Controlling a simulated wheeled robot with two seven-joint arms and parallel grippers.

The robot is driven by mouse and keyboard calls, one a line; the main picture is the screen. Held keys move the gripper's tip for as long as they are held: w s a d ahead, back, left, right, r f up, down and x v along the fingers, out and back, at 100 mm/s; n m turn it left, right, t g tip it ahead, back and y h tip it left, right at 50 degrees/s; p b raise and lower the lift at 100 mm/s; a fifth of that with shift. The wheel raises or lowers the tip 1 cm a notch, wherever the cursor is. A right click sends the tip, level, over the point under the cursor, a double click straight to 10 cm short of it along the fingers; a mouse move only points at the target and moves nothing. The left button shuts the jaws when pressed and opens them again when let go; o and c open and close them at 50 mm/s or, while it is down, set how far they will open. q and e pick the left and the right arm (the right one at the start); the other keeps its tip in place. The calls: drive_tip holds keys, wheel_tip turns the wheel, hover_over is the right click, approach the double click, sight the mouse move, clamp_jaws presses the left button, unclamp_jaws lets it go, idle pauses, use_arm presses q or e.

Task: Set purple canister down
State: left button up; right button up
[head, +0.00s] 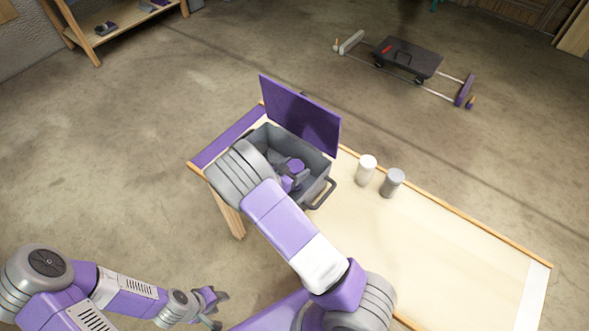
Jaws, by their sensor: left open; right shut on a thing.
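The purple canister (297,165) shows as a small purple top inside the open grey box (318,163). My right gripper (290,181) reaches down into the box and is shut on it. My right wrist and forearm hide much of the box and of the fingers. I cannot tell whether the canister touches the box floor. My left gripper (213,306) is open and empty, low at the left, off the table.
The box's purple lid (300,115) stands raised at its back. A white canister (366,170) and a grey canister (392,183) stand right of the box. The table (460,250) is clear further right. A cart (408,58) stands on the floor behind.

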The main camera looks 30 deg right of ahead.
drive_tip(key=shift+f+b, duration=0.35)
drive_tip(key=shift+f, duration=0.2)
drive_tip(key=o, duration=1.2)
drive_tip(key=shift+s+f, duration=0.1)
drive_tip(key=shift+f, duration=0.05)
drive_tip(key=shift+r, duration=0.3)
drive_tip(key=shift+r+p, duration=0.5)
drive_tip(key=shift+p, duration=0.05)
drive_tip(key=p+v, duration=0.1)
drive_tip(key=v, duration=1.1)
drive_tip(key=shift+f, duration=0.1)
